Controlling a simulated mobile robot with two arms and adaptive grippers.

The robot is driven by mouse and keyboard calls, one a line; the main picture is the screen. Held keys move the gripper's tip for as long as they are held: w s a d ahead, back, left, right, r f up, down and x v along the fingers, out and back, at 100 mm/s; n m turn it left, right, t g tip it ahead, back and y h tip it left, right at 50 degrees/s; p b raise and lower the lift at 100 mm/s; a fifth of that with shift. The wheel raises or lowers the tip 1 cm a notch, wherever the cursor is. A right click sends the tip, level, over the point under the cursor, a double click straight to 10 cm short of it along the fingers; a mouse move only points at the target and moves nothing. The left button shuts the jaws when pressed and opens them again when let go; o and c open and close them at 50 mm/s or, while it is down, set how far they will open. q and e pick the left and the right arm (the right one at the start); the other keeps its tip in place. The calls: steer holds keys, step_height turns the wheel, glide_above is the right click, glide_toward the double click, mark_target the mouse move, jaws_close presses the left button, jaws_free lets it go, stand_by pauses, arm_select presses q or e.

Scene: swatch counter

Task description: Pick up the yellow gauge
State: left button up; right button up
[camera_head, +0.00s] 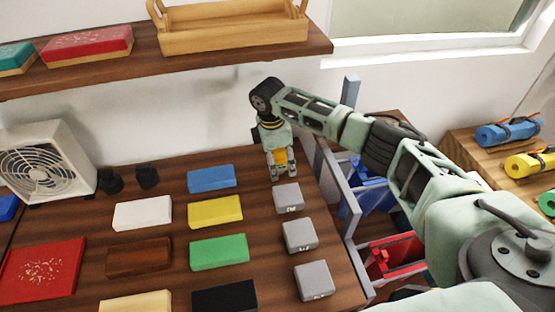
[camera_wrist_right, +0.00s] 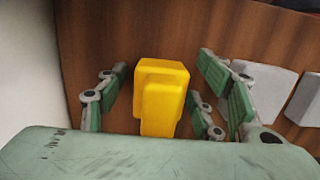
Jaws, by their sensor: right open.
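The yellow gauge (camera_wrist_right: 163,95) stands on the dark wooden counter, centred between the fingers of my right gripper (camera_wrist_right: 165,100) in the right wrist view. The fingers are spread, with a visible gap on both sides of the gauge. In the head view, a small part of the yellow gauge (camera_head: 280,156) shows between the fingers of the right gripper (camera_head: 283,172), at the back right of the counter; the rest is hidden by the gripper. My left gripper is in neither view.
Grey blocks (camera_head: 288,197) line the counter's right side, close to my right gripper. Coloured blocks, such as a blue one (camera_head: 211,178) and a yellow one (camera_head: 215,211), lie to the left. A wooden shelf (camera_head: 190,62) hangs above. Bins (camera_head: 375,200) stand right of the counter.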

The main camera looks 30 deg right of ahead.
mark_target(281, 152)
steer(key=c, duration=1.4)
steer(key=shift+o, duration=0.2)
steer(key=shift+r, duration=0.1)
steer(key=shift+s+r+b, duration=0.15)
steer(key=shift+r+b, duration=0.15)
steer(key=shift+b, duration=0.1)
step_height(281, 152, up, 6)
steer(key=shift+f+b, duration=0.25)
steer(key=shift+b, duration=0.35)
steer(key=shift+s+a+r, duration=0.15)
steer(key=shift+s+r, duration=0.15)
steer(key=shift+s, duration=0.15)
steer(key=s+a+b, duration=0.1)
steer(key=s+a, duration=0.1)
steer(key=s, duration=0.7)
steer(key=s+a+b, duration=0.1)
steer(key=s+a, duration=0.1)
steer(key=s, duration=0.7)
steer(key=shift+a, duration=0.35)
